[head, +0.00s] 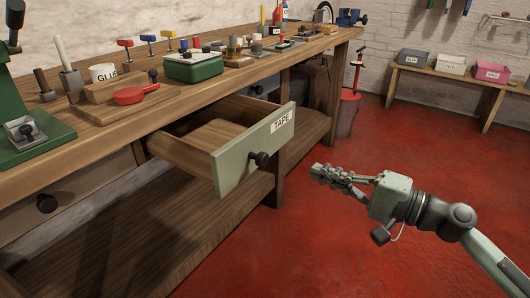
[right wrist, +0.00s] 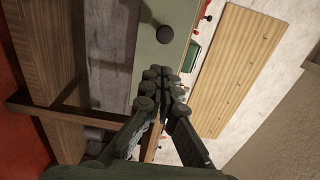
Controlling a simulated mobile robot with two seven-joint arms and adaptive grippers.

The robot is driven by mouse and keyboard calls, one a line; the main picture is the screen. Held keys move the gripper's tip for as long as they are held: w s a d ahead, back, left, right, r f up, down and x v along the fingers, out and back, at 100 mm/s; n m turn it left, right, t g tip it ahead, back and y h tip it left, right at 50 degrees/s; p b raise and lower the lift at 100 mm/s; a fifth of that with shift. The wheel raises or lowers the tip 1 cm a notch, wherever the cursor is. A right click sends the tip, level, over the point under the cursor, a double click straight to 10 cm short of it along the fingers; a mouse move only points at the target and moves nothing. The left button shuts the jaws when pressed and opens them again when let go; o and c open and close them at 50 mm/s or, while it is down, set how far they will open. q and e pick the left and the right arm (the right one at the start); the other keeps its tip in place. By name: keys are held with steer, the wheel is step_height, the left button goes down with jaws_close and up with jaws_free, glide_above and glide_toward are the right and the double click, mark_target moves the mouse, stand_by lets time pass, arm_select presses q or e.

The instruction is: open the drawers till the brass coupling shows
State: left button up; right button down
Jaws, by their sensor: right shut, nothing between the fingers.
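The drawer labelled TAPE (head: 235,165) stands pulled out from the workbench, with a pale green front and a black knob (head: 259,160). The part of its inside that I see is bare wood; the area close behind its front is hidden. My right gripper (head: 318,172) is shut and empty, right of the drawer front and apart from the knob. In the right wrist view, the shut fingers (right wrist: 160,80) show below a dark knob (right wrist: 165,34) on a green front. My left gripper is out of view.
The workbench top (head: 215,85) carries a green box (head: 193,68), a red-handled tool (head: 135,95), a GLUE pot (head: 103,73) and other tools. A lower shelf (head: 150,235) runs beneath. Red floor (head: 350,240) is clear at right; a low bench with bins (head: 450,64) stands behind.

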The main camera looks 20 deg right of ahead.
steer(key=p, duration=0.3)
glide_toward(258, 149)
steer(key=x, duration=0.5)
steer(key=shift+w+a+r, duration=0.1)
steer(key=shift+w, duration=0.05)
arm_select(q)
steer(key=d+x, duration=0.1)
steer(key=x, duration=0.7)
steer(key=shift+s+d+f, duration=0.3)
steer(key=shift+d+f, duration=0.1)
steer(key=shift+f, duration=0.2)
arm_select(e)
steer(key=shift+w+a+f, duration=0.2)
steer(key=shift+w+a, duration=0.25)
steer(key=shift+w, duration=0.15)
steer(key=shift+w, duration=0.15)
